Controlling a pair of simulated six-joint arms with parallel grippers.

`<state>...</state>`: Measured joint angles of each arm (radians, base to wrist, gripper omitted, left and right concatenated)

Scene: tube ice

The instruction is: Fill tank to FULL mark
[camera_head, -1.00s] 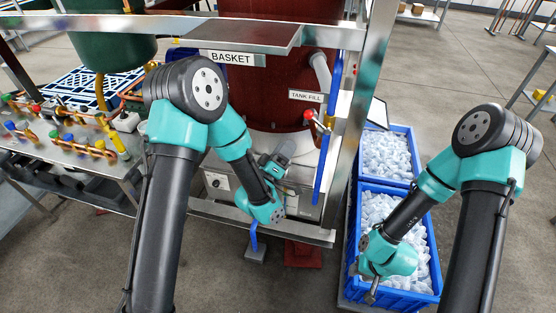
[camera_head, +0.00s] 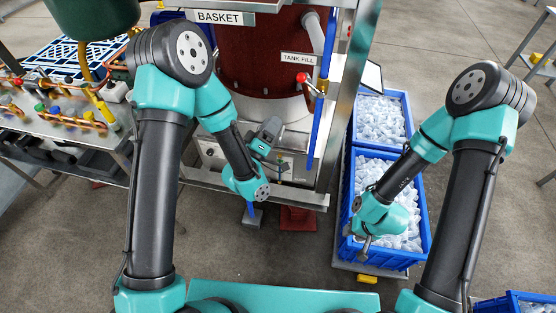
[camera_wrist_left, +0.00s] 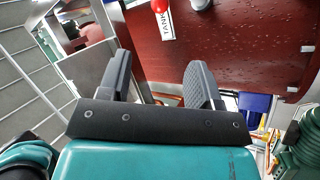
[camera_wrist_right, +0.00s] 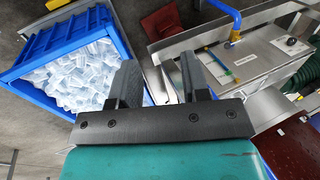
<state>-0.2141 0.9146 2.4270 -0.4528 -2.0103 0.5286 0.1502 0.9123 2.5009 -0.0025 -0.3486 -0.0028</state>
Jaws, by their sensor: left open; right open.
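The dark red tank (camera_head: 262,60) stands at the top centre of the head view, with a white TANK FILL label (camera_head: 298,59). A red-handled valve (camera_head: 303,78) sits just below that label. In the left wrist view the wet red tank wall (camera_wrist_left: 230,45) and the red handle (camera_wrist_left: 160,5) show beyond my fingers. My left gripper (camera_wrist_left: 158,78) is open and empty, in front of the tank's lower part and apart from the valve. My right gripper (camera_wrist_right: 160,80) is open and empty, near the front blue ice crate (camera_wrist_right: 35,50). I cannot make out a FULL mark.
Two blue crates of tube ice stand right of the steel frame (camera_head: 340,110); the rear one (camera_head: 408,118) is behind the front one. A bench with coloured valves (camera_head: 60,125) is at left. A blue pipe (camera_wrist_right: 225,10) rises by a steel box (camera_wrist_right: 260,60).

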